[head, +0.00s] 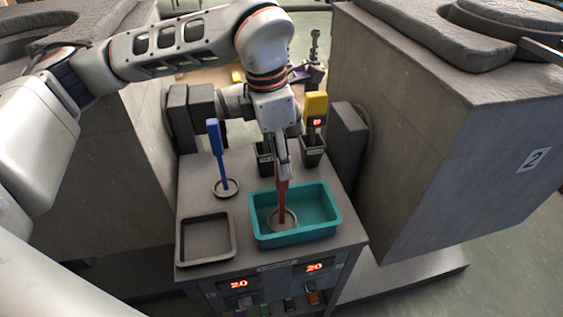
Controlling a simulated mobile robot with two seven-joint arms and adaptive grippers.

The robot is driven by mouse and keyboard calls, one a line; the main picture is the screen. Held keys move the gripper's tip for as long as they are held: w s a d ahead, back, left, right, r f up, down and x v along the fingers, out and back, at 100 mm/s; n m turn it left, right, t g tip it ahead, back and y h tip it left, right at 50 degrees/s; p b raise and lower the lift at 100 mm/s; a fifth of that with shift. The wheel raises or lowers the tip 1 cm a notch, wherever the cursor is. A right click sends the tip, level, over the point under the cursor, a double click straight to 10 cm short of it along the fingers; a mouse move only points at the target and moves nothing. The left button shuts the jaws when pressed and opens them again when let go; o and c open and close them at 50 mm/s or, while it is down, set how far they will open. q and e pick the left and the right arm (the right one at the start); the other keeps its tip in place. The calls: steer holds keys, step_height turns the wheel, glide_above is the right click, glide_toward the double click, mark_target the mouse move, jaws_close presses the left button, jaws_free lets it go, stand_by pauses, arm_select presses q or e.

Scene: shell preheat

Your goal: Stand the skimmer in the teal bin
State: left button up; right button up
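The teal bin (325,222) sits at the front right of the grey cart top. A red-handled tool (283,203) with a round grey head, which looks like the skimmer, stands nearly upright in it. Its head is low inside the bin; whether it touches the floor I cannot tell. My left gripper (283,172) comes down from above and appears shut on the top of the red handle, hiding that end. My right gripper is out of view.
A blue-handled tool (218,160) stands upright to the left on a round base. An empty dark tray (206,262) lies at the front left. Dark holders, one with a yellow-topped tool (315,106), stand behind the bin. Large grey blocks (440,150) flank the cart.

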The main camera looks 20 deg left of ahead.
arm_select(q)
step_height(320, 180, up, 10)
steer(key=a, duration=0.1)
steer(key=shift+s+r, duration=0.15)
steer(key=shift+s, duration=0.2)
stand_by(0.3)
